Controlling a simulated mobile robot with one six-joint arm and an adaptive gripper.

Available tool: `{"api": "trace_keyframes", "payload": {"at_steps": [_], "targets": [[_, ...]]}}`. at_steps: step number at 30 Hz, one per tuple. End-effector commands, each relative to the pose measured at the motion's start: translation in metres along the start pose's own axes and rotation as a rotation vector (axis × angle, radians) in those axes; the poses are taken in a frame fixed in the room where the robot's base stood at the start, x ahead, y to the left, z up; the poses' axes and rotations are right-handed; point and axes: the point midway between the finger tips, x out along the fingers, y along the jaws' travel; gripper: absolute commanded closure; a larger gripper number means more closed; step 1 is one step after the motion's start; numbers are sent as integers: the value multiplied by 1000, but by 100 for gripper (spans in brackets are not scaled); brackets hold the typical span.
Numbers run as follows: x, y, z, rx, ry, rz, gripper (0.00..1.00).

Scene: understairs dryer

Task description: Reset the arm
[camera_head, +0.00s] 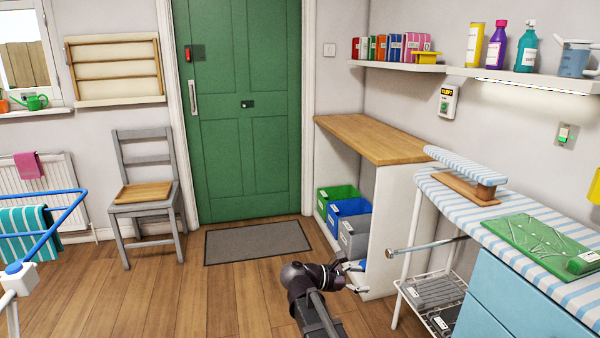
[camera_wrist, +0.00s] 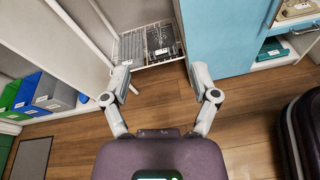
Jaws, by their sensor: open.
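My gripper (camera_head: 355,277) is low over the wooden floor in the head view, in front of the wooden-topped unit. In the wrist view my gripper (camera_wrist: 161,76) has its two fingers spread wide with nothing between them. It faces a wire rack (camera_wrist: 150,46) under the striped counter. My dark arm reaches up from the bottom edge of the head view. No separate task object is named.
The wooden-topped unit (camera_head: 380,138) holds green, blue and grey bins. The striped counter (camera_head: 460,208) and its blue cabinet (camera_head: 510,295) stand at right. A grey chair (camera_head: 146,195), green door (camera_head: 240,105) and mat (camera_head: 258,243) are behind. Floor at centre left is clear.

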Motion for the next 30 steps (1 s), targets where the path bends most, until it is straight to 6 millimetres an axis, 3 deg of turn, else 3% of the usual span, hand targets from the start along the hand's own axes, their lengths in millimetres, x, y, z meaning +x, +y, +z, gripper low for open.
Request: {"api": "trace_keyframes", "payload": {"at_steps": [6,12,21,30], "targets": [[30,-41,-32,264,235,-136,23],[42,-75,-60,524,428,-315,23],[37,-120,-94,906,651,-675,23],[20,-141,-109,1152,751,-986,23]]}}
